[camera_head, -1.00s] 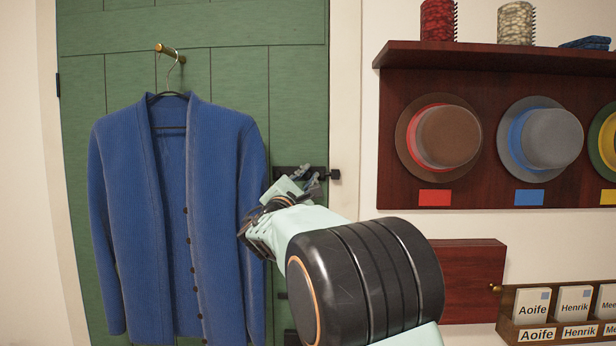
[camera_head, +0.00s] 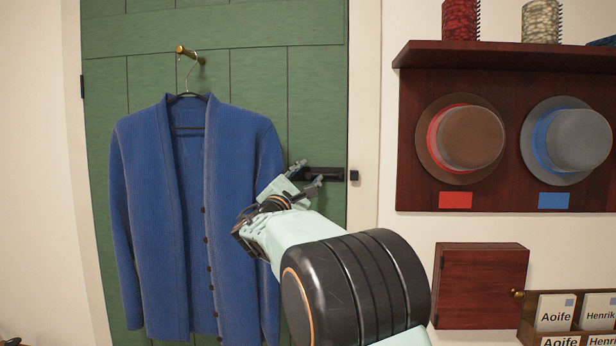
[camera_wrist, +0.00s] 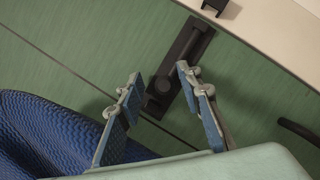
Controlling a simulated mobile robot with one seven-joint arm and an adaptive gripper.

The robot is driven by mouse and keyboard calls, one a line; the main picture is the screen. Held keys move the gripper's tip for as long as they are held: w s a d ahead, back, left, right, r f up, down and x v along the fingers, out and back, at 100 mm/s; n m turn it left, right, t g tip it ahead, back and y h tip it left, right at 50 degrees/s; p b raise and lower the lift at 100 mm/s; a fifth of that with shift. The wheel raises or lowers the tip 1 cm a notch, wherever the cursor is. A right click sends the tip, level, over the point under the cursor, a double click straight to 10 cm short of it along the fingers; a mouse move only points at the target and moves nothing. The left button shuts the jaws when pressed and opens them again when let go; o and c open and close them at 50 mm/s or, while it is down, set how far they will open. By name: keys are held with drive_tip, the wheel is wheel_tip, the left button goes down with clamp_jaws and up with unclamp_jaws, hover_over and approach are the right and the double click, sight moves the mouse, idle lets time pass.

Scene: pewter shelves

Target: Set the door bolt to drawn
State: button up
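The dark door bolt (camera_head: 328,174) is mounted level on the green door at its right edge. Its dark keeper (camera_head: 354,175) sits on the pale frame, and a gap shows between bolt and keeper, so the bolt looks drawn. In the wrist view the bolt plate (camera_wrist: 190,50) runs diagonally, with a round knob (camera_wrist: 161,85) near its lower end and the keeper (camera_wrist: 215,5) apart at the top. My gripper (camera_head: 304,180) is at the bolt's left part. In the wrist view its fingers (camera_wrist: 160,76) are open either side of the knob, with visible space around it.
A blue cardigan (camera_head: 240,190) hangs on the door just left of my gripper, close to it. Right of the frame are a hat rack (camera_head: 500,190), a small red cabinet (camera_head: 480,290) and a name-card holder (camera_head: 526,325).

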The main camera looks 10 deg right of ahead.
drive_tip(key=shift+s+f, duration=0.1)
drive_tip(key=v, duration=1.2)
